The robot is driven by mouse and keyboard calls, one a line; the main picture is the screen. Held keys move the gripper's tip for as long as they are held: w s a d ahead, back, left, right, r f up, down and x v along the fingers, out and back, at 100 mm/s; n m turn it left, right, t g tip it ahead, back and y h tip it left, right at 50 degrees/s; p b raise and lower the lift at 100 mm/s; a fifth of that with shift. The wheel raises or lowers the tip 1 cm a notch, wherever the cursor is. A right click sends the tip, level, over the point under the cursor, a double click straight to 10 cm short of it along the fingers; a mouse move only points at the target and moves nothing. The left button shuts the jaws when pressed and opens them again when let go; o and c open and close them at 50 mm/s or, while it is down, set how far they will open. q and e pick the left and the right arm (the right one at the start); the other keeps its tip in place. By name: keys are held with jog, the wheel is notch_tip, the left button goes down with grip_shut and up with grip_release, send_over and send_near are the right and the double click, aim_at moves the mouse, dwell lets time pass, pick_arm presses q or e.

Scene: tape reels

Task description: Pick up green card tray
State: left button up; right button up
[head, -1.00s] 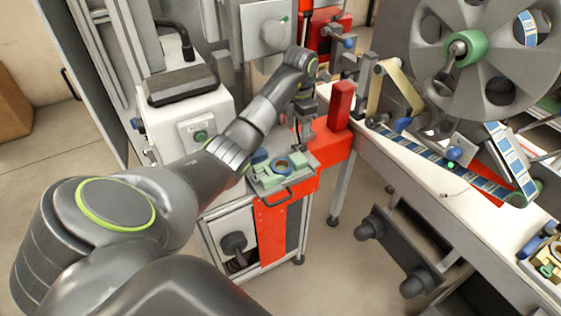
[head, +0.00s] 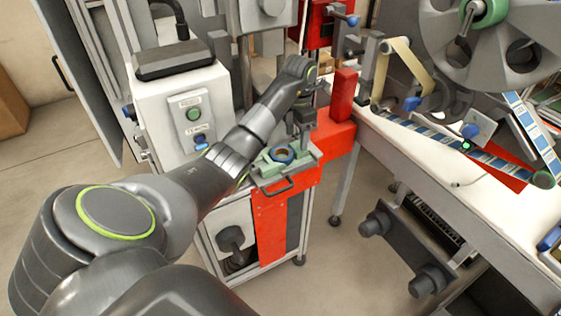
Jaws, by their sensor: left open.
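A small pale green tray-like piece (head: 268,167) with a dark blue ring (head: 283,154) on it sits on a grey plate with a black handle, on the red-fronted stand. I take it to be the green card tray; any cards cannot be made out. My left arm reaches across from the lower left. My left gripper (head: 303,139) points down over the back right part of the green piece. It is open, with nothing seen between its fingers. The fingertips are small, and whether they touch the piece cannot be told. My right gripper is out of view.
A white control box (head: 184,90) stands left of the green piece. A red upright block (head: 343,95) stands close on its right. The white labelling bench (head: 400,150) with a blue-and-white label strip is further right. Open floor lies between stand and bench.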

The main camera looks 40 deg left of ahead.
aim_at(295, 147)
pick_arm(q)
notch_tip(295, 147, down, 4)
jog(key=shift+p, duration=0.45)
jog(key=c, duration=0.8)
jog(key=shift+c, duration=0.3)
jog(key=shift+a+r, duration=0.15)
